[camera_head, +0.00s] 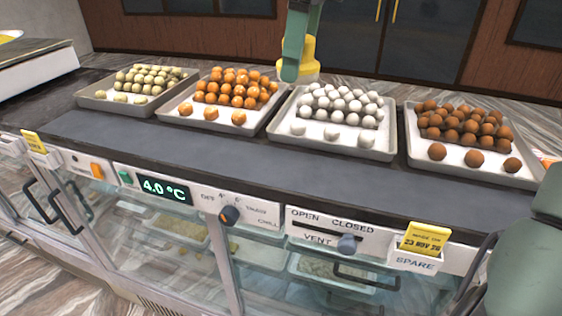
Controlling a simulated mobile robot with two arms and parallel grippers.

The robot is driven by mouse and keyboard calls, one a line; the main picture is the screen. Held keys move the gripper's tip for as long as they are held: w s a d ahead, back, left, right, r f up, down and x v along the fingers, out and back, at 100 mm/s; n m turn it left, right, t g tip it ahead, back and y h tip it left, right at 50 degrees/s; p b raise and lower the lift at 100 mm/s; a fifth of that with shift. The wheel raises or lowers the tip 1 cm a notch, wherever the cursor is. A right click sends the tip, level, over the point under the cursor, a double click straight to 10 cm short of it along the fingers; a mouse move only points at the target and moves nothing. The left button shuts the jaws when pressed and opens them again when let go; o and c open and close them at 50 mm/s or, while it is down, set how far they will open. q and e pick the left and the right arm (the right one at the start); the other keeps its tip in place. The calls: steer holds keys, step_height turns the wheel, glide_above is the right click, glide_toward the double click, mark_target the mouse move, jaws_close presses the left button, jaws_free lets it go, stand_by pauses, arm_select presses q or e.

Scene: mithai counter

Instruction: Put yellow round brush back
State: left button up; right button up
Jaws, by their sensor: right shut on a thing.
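The yellow round brush (309,61) is at the top middle, behind the back edge of the counter between the orange and white sweet trays. Its paler lower end points down. My right gripper (292,66), green, is shut on it, and a finger covers the brush's left side. I cannot tell whether the brush touches the surface below. My left gripper is not in view.
Trays of green (98,104), orange (186,117), white (347,150) and brown (484,174) sweets stand on the dark counter (230,152). The counter's front strip is clear. Below are glass doors, a vent slider (349,244) and a yellow date card (425,240).

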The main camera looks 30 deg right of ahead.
steer(key=p, duration=0.2)
glide_above(293, 168)
steer(key=f, duration=1.2)
steer(key=shift+s+d+f, duration=0.15)
steer(key=shift+s+f, duration=0.05)
steer(key=shift+f, duration=0.65)
step_height(293, 168, down, 4)
steer(key=shift+r+p, duration=0.25)
steer(key=shift+p, duration=0.05)
steer(key=shift+f, duration=0.3)
steer(key=shift+f, duration=0.15)
steer(key=o, duration=1.2)
